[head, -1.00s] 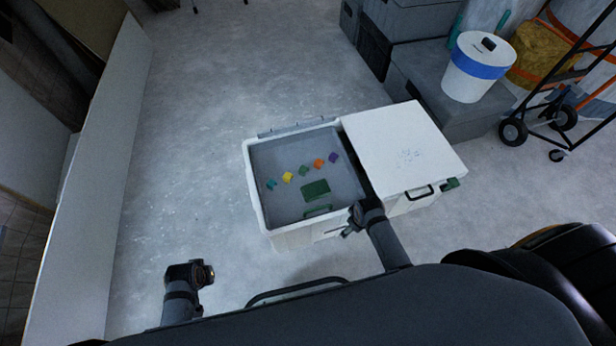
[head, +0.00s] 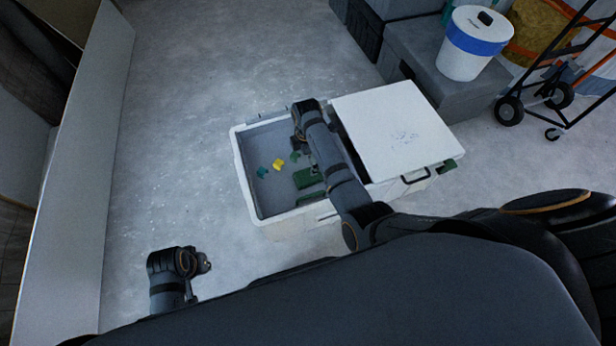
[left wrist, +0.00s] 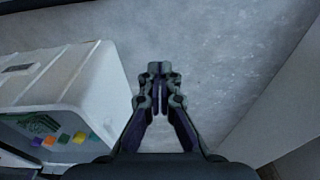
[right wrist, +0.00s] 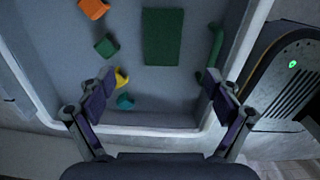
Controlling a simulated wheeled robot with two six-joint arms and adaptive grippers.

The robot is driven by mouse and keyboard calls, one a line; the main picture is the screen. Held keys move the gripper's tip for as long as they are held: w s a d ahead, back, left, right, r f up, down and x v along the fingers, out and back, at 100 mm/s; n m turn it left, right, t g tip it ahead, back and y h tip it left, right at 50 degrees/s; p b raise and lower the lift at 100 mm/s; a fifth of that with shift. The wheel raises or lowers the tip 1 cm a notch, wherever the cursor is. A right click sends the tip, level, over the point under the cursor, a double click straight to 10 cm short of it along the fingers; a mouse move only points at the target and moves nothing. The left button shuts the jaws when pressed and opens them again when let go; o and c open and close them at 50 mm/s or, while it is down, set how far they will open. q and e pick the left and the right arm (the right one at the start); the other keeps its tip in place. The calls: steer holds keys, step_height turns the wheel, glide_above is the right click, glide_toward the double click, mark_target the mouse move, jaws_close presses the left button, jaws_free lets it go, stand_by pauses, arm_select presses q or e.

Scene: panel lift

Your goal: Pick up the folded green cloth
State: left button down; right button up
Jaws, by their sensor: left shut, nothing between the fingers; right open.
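The folded green cloth (head: 306,178) lies flat on the floor of the grey-lined open bin (head: 243,180), close to its near side. In the right wrist view the cloth (right wrist: 163,37) is a dark green rectangle ahead of the fingers. My right gripper (right wrist: 158,82) is open and empty above the bin, its fingers spread to either side, with the cloth beyond the fingertips. In the head view my right arm covers part of the bin, and the fingers are hard to make out. My left gripper (left wrist: 160,72) is shut and empty, outside the bin to the left (head: 204,264).
Small teal (right wrist: 125,101), yellow (right wrist: 122,78), green (right wrist: 106,45) and orange (right wrist: 94,8) blocks lie beside the cloth. A green curved bar (right wrist: 216,45) runs by it. A white lid (head: 395,130) covers the adjoining right part. Floor left of the bin is clear.

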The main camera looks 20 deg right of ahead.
mark_target(308, 176)
step_height(308, 176, down, 3)
steer(key=shift+s+r+b, duration=0.1)
steer(key=shift+b, duration=0.6)
step_height(308, 176, down, 2)
steer(key=shift+f+b, duration=0.15)
steer(key=shift+b, duration=0.4)
steer(key=shift+f, duration=0.15)
step_height(308, 176, down, 5)
steer(key=b, duration=0.3)
steer(key=shift+s+d, duration=0.1)
steer(key=shift+d, duration=0.05)
steer(key=shift+f, duration=0.15)
arm_select(q)
steer(key=d+t, duration=0.1)
steer(key=d+t+h, duration=0.1)
steer(key=shift+w+d, duration=0.3)
steer(key=shift+d, duration=0.1)
